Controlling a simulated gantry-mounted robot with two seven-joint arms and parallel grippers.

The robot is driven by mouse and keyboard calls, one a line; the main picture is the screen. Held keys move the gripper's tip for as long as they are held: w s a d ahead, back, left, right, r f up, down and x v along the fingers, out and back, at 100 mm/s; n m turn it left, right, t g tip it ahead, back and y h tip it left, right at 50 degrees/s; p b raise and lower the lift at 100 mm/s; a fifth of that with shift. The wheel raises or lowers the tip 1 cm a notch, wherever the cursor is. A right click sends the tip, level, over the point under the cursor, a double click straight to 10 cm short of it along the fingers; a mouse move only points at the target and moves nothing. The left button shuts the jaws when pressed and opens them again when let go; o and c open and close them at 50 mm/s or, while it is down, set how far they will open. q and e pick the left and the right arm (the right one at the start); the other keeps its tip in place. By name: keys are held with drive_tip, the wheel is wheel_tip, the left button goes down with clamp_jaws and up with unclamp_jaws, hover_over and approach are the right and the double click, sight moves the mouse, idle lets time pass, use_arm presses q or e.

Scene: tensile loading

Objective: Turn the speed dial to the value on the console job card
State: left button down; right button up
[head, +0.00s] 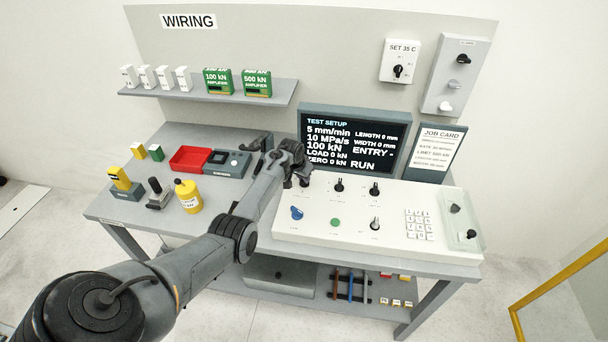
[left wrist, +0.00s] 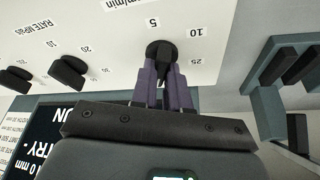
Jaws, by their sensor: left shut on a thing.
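The speed dial (left wrist: 158,46) is a black knob on the white console (head: 390,238), with labels 5, 10 and 25 around it and "mm/min" nearby. My left gripper (left wrist: 163,78) is shut on this dial, its purple fingers on either side of the grip. In the head view my left gripper (head: 304,182) mostly hides the dial at the console's back left. The job card (head: 436,150) stands right of the screen; its rate line seems to read 10 MPa/s and its limit 500 kN, but the speed line is too small to read. My right gripper is out of view.
The screen (head: 354,140) reads 5 mm/min, 10 MPa/s, 100 kN. Two black dials (head: 339,186) (head: 375,189) sit right of my gripper. In front are a blue knob (head: 297,213), green button (head: 336,222) and keypad (head: 419,225). A red tray (head: 189,159) lies left.

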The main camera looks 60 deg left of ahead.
use_arm(q)
drive_tip(key=shift+a+m+h, duration=0.1)
drive_tip(key=shift+m+h, duration=0.2)
drive_tip(key=shift+m, duration=0.7)
drive_tip(key=shift+f+m+t+h+b, duration=0.1)
drive_tip(key=shift+m+t+h+b, duration=0.3)
drive_tip(key=shift+m, duration=0.5)
drive_tip(key=m+h+b, duration=0.1)
drive_tip(key=m+b, duration=0.1)
drive_tip(key=shift+a+m+b, duration=0.1)
drive_tip(key=shift+m+b, duration=0.2)
drive_tip(key=shift+b, duration=0.1)
drive_tip(key=shift+m+b, duration=0.5)
drive_tip(key=shift+g, duration=0.3)
drive_tip(key=c, duration=1.1)
unclamp_jaws()
